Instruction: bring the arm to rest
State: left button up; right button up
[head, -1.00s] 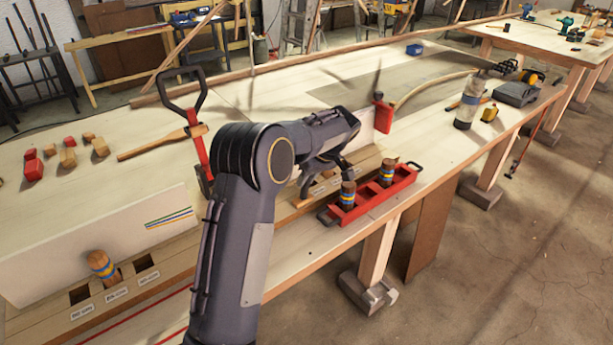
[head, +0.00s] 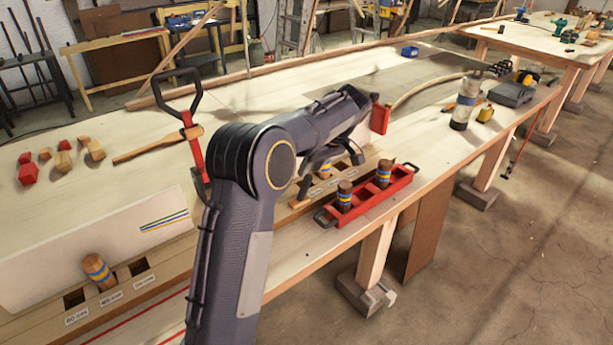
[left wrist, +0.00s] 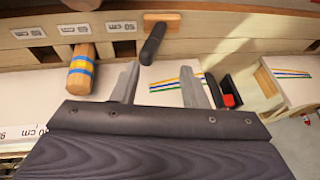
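My left arm (head: 240,230) rises from the bottom of the head view and bends at a dark elbow, its forearm reaching right over the bench. My left gripper (head: 338,158) is partly hidden under the forearm there. In the left wrist view the two grey fingers of the left gripper (left wrist: 163,88) stand apart with nothing between them. A dark handle (left wrist: 152,43) on a wooden block lies beyond the fingertips in that view. A banded wooden peg (left wrist: 81,70) is left of the fingers, apart from them. My right gripper is not in view.
A red tray (head: 372,199) with two banded pegs stands near the bench's front edge. A red clamp with a dark handle (head: 190,125) rises left of my elbow. Small red and wooden blocks (head: 62,162) lie far left. The bench top beyond my forearm has free room.

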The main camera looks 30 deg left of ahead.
pick_arm(q)
jog(key=shift+v, duration=0.9)
jog(key=s+d+r+m+t+h, duration=0.1)
jog(key=s+r+m+h, duration=0.15)
jog(key=s, duration=0.75)
jog(key=s+d+r+m+t+h, duration=0.1)
jog(key=s+d+m+t+h, duration=0.2)
jog(key=s, duration=0.6)
jog(key=s+d+f+m+h, duration=0.1)
jog(key=s+d+f+m, duration=0.2)
jog(key=s, duration=0.5)
jog(key=s+d+f+m+t+h, duration=0.1)
jog(key=s+d+f+m+h, duration=0.1)
jog(key=s+d, duration=0.3)
jog(key=s+m, duration=0.1)
jog(key=s, duration=0.2)
jog(key=shift+f+t, duration=0.3)
jog(key=shift+f, duration=0.1)
